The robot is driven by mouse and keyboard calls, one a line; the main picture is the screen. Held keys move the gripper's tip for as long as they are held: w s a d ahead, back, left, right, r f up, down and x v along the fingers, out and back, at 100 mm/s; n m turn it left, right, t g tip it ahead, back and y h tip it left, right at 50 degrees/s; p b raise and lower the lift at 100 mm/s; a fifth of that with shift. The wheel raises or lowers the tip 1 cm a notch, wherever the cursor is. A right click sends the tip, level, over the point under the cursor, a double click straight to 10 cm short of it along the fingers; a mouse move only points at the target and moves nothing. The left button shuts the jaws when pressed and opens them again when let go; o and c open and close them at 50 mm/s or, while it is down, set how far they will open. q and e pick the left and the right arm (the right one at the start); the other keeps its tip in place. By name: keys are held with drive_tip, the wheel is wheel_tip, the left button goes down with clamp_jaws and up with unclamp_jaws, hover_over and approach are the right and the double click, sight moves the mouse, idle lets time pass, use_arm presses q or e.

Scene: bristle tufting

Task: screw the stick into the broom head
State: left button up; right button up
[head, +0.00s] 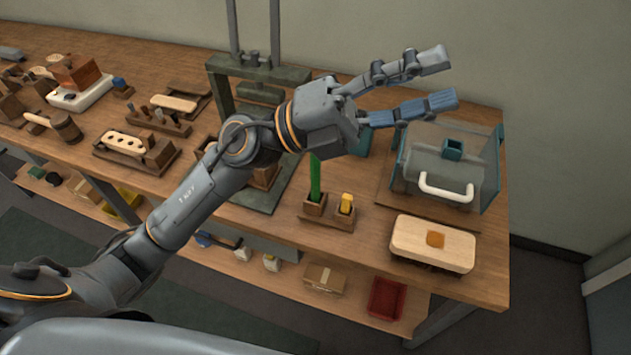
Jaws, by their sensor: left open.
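My left gripper (447,80) is open and empty, held above the back right part of the bench with its fingers pointing right. A green stick (315,180) stands upright in a small wooden holder, below the gripper and partly hidden by my left arm at its top. A pale wooden block (408,236) with an orange-brown square on top lies at the front right of the bench; it may be the broom head, but I cannot tell for sure. The gripper touches neither of them. My right gripper is not in view.
A clear-sided machine (478,200) with a white handle stands at the right, beneath the gripper. A green press frame (222,88) stands behind my arm. A yellow piece (346,203) sits beside the stick. Wooden tools and fixtures fill the left. A red bin (387,299) is on the lower shelf.

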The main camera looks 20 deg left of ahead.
use_arm(q)
wheel_tip(320, 180, down, 11)
drive_tip(key=s+d+m+g+y, duration=0.1)
drive_tip(key=s+m+g+y, duration=0.1)
drive_tip(key=m+g+y, duration=0.45)
drive_tip(key=w+a+f+t+y, duration=0.1)
drive_tip(key=w+a+t+y, duration=0.1)
drive_tip(key=a+y, duration=0.3)
drive_tip(key=w+a+f+n+t+y, duration=0.1)
drive_tip(key=w+a+t+y, duration=0.1)
drive_tip(key=w+a+y, duration=0.2)
drive_tip(key=w+a+f+n+t+y, duration=0.1)
drive_tip(key=w+a+t+y, duration=0.1)
drive_tip(key=a+y, duration=0.4)
drive_tip(key=w+a, duration=0.1)
drive_tip(key=a, duration=0.2)
drive_tip(key=shift+a+f, duration=0.15)
drive_tip(key=shift+f, duration=0.25)
drive_tip(key=p+x, duration=0.1)
drive_tip(key=x, duration=0.7)
drive_tip(key=shift+f, duration=0.3)
drive_tip(key=shift+w, duration=0.15)
